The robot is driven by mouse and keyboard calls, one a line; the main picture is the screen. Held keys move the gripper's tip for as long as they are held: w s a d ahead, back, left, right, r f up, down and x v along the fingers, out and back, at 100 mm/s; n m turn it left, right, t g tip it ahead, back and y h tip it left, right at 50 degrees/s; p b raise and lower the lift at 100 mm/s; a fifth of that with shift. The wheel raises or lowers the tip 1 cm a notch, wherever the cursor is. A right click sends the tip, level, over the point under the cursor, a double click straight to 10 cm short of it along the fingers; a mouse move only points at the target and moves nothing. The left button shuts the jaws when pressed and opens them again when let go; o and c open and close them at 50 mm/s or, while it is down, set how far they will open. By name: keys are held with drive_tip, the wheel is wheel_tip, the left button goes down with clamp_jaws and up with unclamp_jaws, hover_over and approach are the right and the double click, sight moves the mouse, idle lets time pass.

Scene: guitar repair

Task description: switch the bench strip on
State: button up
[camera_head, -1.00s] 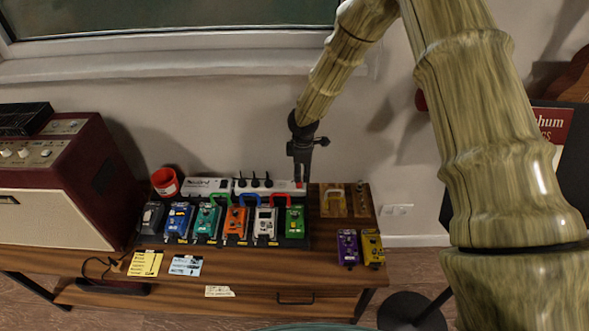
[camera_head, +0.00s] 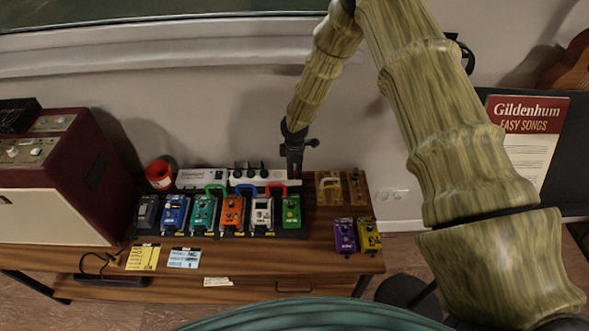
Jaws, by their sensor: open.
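The bench strip (camera_head: 259,178) is a long white power strip at the back of the bench, behind the row of pedals. Several black plugs stand in it. My gripper (camera_head: 294,174) points down at the strip's right end, with nothing seen between its fingers. The gripper covers that end, so the switch is hidden. I cannot tell whether the fingers touch the strip.
Several coloured pedals (camera_head: 232,212) stand on a dark board just in front. A white box (camera_head: 200,177) and red cup (camera_head: 159,175) are left of the strip. A wooden block (camera_head: 329,188) sits close right. The maroon amplifier (camera_head: 62,170) stands far left.

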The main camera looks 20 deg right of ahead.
drive_tip(key=shift+w+f, duration=0.1)
drive_tip(key=shift+f, duration=0.85)
drive_tip(key=c, duration=1)
